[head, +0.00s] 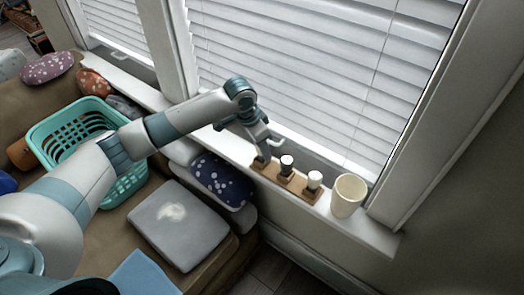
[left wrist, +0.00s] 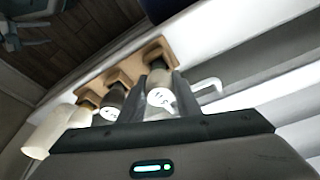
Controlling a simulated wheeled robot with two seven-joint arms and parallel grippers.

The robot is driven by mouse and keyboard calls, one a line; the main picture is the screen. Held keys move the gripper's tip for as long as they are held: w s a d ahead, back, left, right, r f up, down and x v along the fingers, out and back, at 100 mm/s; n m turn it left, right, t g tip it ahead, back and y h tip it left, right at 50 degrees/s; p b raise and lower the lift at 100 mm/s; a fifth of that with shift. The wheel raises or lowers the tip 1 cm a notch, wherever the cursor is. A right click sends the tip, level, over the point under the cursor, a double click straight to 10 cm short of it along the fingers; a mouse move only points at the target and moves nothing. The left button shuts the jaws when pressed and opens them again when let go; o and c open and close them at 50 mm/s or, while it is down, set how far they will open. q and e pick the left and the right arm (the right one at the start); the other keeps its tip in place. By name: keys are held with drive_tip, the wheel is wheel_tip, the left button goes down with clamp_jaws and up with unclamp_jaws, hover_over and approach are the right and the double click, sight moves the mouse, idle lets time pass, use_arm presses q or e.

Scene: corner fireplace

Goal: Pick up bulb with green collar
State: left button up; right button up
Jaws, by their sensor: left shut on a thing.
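My left gripper (head: 262,152) is at the leftmost bulb on the window sill. My right gripper is out of view.
A cream cup (head: 348,195) stands on the white sill (head: 376,238), right of the bulbs. Window blinds (head: 320,70) rise behind. Below lie a grey cushion (head: 180,225), a blue patterned pillow (head: 222,180) and a teal basket (head: 75,130).

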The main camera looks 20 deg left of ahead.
use_arm(q)
wheel_tip(320, 180, up, 3)
drive_tip(key=shift+f, duration=0.2)
drive_tip(key=s+d+r+b, duration=0.1)
drive_tip(key=s+d+r, duration=0.1)
drive_tip(key=d+r, duration=0.5)
drive_tip(key=d, duration=0.4)
drive_tip(key=shift+d+b, duration=0.25)
drive_tip(key=shift+b, duration=0.15)
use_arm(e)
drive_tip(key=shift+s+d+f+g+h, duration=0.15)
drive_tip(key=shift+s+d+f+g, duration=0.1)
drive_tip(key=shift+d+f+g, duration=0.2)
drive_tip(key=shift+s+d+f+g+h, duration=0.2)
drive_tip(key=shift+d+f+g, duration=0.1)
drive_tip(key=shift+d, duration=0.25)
